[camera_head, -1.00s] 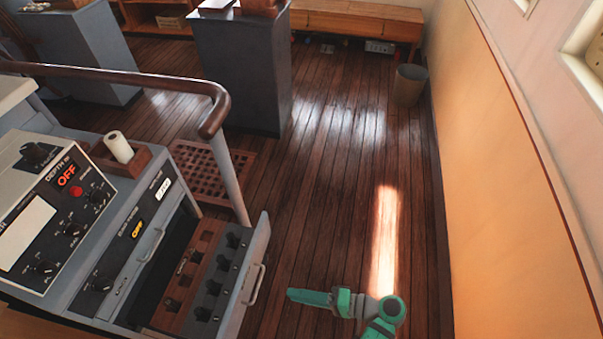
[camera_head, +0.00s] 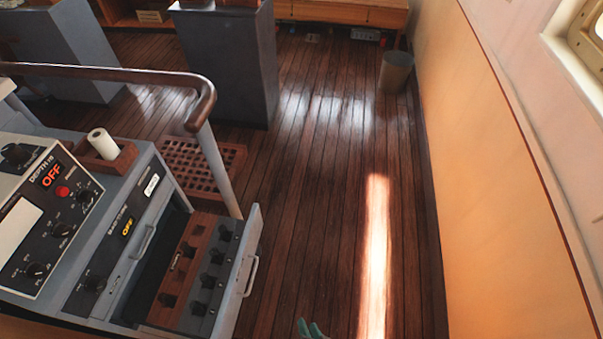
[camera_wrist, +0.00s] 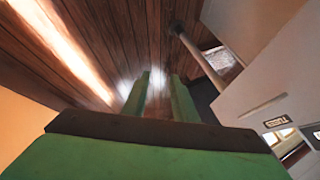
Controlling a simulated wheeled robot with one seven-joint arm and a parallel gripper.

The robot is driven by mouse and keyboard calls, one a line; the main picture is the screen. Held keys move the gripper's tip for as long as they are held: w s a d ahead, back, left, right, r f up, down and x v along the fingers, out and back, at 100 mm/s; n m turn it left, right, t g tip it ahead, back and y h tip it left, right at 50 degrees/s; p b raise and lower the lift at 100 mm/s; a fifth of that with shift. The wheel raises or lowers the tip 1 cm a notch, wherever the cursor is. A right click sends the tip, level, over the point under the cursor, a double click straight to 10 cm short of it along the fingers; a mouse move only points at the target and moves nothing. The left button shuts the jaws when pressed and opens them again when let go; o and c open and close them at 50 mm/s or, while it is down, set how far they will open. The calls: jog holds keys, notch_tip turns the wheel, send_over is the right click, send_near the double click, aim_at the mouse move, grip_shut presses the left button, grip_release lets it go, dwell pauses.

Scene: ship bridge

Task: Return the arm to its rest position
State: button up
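My gripper (camera_head: 311,329) shows only as two small teal tips at the bottom edge of the head view, right of the open drawer (camera_head: 247,262). The rest of my arm is out of that view. In the wrist view my gripper (camera_wrist: 162,92) has two green fingers standing apart, with floor visible between them and nothing held. The fingers point over the wooden floor, and no contact with anything shows.
The grey console (camera_head: 100,235) stands at left, its drawer pulled out with a brown slotted insert (camera_head: 183,262). A handrail (camera_head: 120,73) runs above it. The orange wall (camera_head: 480,170) bounds the right. A bin (camera_head: 396,73) stands far off. The floor (camera_head: 320,180) between is clear.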

jog(key=s+a+r+n+t+h, duration=0.1)
jog(key=s+r+n+t, duration=0.1)
jog(key=r, duration=1)
jog(key=s+a+r+n+t+h, duration=0.1)
jog(key=s+r+n+t, duration=0.2)
jog(key=r, duration=1)
jog(key=t, duration=0.2)
jog(key=shift+s+a+r+t+h, duration=0.15)
jog(key=shift+a+r+t+h, duration=0.05)
jog(key=shift+r+t+h, duration=0.1)
